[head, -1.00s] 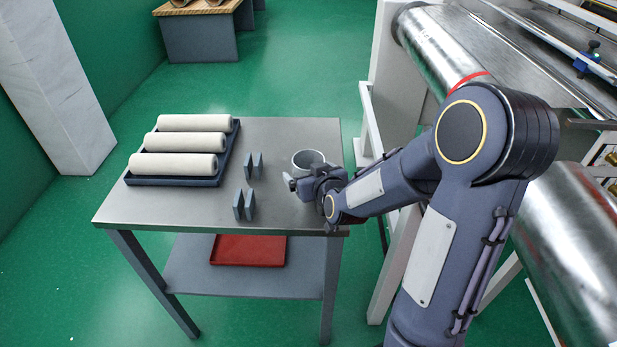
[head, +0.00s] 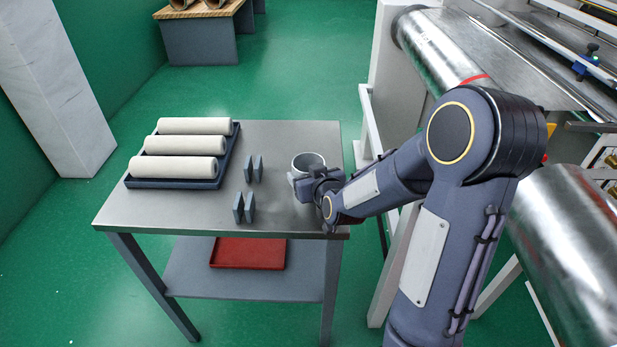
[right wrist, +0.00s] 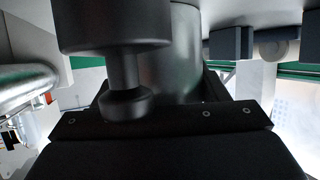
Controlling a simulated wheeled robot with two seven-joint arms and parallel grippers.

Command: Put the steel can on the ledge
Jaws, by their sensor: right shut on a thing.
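The steel can (head: 308,160) stands upright on the right part of the grey metal table, its open top showing. My right gripper (head: 303,181) is at the near side of the can, shut on it, and hides its lower part. In the right wrist view the can (right wrist: 183,55) is a grey cylinder between the dark gripper parts. I cannot tell which surface is the ledge. My left gripper is not in view.
The table (head: 275,139) holds a dark tray (head: 228,160) with three pale rolls and two pairs of upright grey plates (head: 244,207). A red tray (head: 248,253) lies on the lower shelf. A machine with steel rollers (head: 440,55) stands at right.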

